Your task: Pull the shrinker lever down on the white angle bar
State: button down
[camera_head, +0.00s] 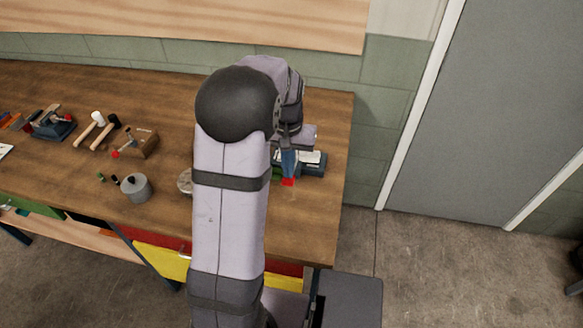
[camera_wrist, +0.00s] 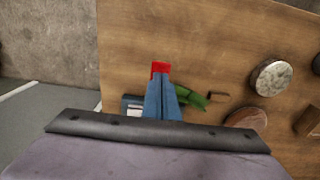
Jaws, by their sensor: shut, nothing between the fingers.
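The shrinker (camera_head: 316,168) is a dark blue tool near the right end of the workbench, partly hidden by my arm. A white strip (camera_head: 311,157), which looks like the angle bar, lies at it. A white piece also shows in the wrist view (camera_wrist: 131,102). The red lever end (camera_head: 288,182) shows just past my fingertips, and it also shows in the wrist view (camera_wrist: 160,67). My gripper (camera_head: 288,174) has blue fingers, shut and empty, pointing down at the red end; the wrist view shows them too (camera_wrist: 160,82). I cannot tell whether they touch it. The lever's shaft is hidden.
A green object (camera_wrist: 192,98) lies close beside the fingers. On the wooden bench (camera_head: 310,222) to the left are a grey pot (camera_head: 136,188), mallets (camera_head: 95,122), a wooden block (camera_head: 144,142) and another blue tool (camera_head: 52,127). The bench's right edge is close to the shrinker.

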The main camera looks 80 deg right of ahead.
jog(key=shift+r+p, duration=1.95)
jog(key=shift+r, duration=0.55)
jog(key=shift+d, duration=0.3)
jog(key=w+a+f+y, duration=0.1)
jog(key=a+f, duration=0.5)
jog(key=a, duration=0.4)
jog(key=w+a+r+n, duration=0.1)
jog(key=w+a+n, duration=0.5)
jog(key=a, duration=0.5)
jog(key=w+a+r+n, duration=0.2)
jog(key=w+a+n, duration=0.4)
jog(key=a, duration=0.5)
jog(key=w+a+r+n+h, duration=0.1)
jog(key=w+a+n, duration=0.5)
jog(key=a, duration=0.5)
jog(key=shift+w+a+r, duration=0.15)
jog(key=shift+w+r, duration=0.15)
jog(key=shift+w, duration=0.7)
